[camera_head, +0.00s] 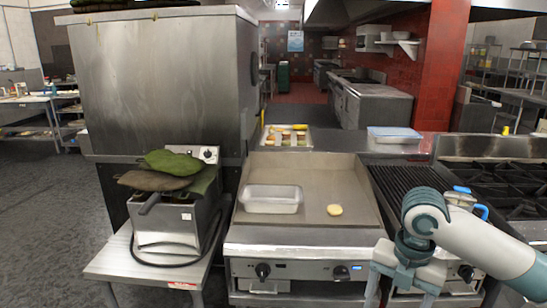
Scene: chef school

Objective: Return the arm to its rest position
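My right arm comes in from the lower right, in front of the griddle's right front corner and the grill. My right gripper (400,298) points down, its fingers apart with nothing visible between them. The fingertips reach the bottom edge of the picture. My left gripper is not in view.
A flat griddle (315,175) holds a clear plastic container (271,199) and a small pale round piece of food (334,210). A fryer (172,222) with green and brown mitts (172,163) stands left. A black grill (400,182) and stove burners (510,185) lie right. A food tray (272,141) sits behind.

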